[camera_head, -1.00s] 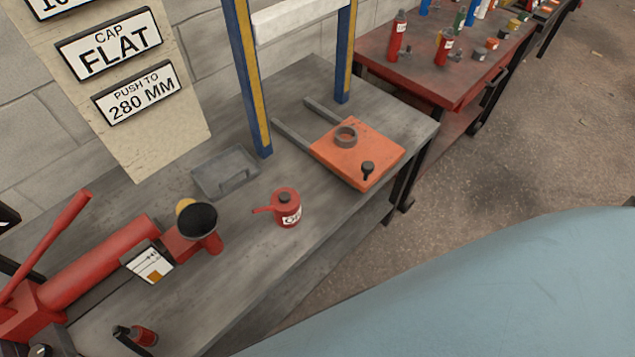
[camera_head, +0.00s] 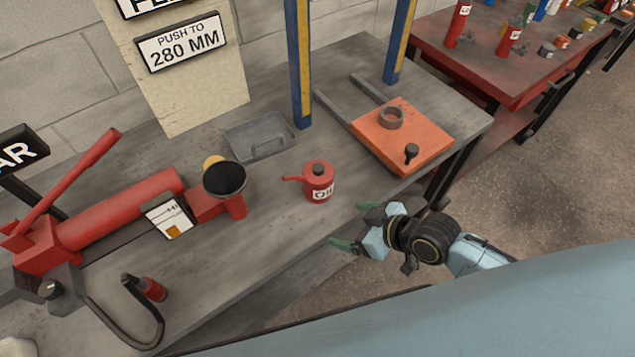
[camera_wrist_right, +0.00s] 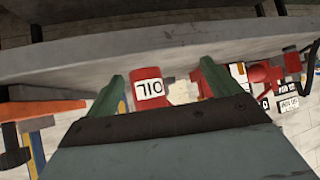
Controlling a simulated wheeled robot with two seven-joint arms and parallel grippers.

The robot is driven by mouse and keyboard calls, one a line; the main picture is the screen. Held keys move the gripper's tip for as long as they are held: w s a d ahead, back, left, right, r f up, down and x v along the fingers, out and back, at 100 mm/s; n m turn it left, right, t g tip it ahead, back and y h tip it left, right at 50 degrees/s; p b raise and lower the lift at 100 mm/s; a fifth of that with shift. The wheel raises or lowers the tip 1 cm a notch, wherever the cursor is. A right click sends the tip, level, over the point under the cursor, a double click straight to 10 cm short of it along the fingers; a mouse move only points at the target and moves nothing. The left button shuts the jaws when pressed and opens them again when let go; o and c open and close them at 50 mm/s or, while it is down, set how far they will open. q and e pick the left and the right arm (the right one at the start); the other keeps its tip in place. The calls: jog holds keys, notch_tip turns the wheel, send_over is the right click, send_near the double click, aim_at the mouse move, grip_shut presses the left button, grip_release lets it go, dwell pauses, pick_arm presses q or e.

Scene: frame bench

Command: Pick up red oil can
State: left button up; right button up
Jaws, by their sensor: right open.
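The red oil can (camera_head: 320,186) stands upright on the grey bench (camera_head: 262,231), its spout pointing left and a white label on its front. In the right wrist view the can (camera_wrist_right: 146,72) shows upside down between the two green fingers, beyond their tips. My right gripper (camera_head: 352,226) is open and empty at the bench's front edge, to the lower right of the can and apart from it. The fingers also show in the right wrist view (camera_wrist_right: 158,80). My left gripper is not in view.
A red hydraulic jack-like cylinder (camera_head: 115,210) and a black funnel (camera_head: 225,178) stand left of the can. A grey tray (camera_head: 262,138) lies behind it. An orange plate (camera_head: 425,140) with a ring lies to the right. Bare bench surrounds the can.

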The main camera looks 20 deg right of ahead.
aim_at(318, 178)
jog(key=w+d+r+n+t+y, duration=0.1)
jog(key=w+d+r+t+y, duration=0.1)
jog(key=w+d+r+y, duration=0.25)
jog(key=shift+h, duration=0.85)
jog(key=x, duration=0.2)
jog(key=b+x, duration=0.1)
jog(key=x, duration=0.2)
jog(key=r+b+x, duration=0.1)
jog(key=x, duration=0.1)
jog(key=shift+w+a, duration=0.3)
jog(key=shift+w+a+f, duration=0.15)
jog(key=shift+w+a, duration=0.15)
jog(key=shift+a, duration=0.15)
jog(key=x, duration=0.4)
jog(key=shift+a, duration=0.2)
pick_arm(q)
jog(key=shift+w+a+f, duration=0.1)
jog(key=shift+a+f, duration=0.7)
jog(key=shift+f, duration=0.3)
pick_arm(e)
jog(key=c, duration=1.4)
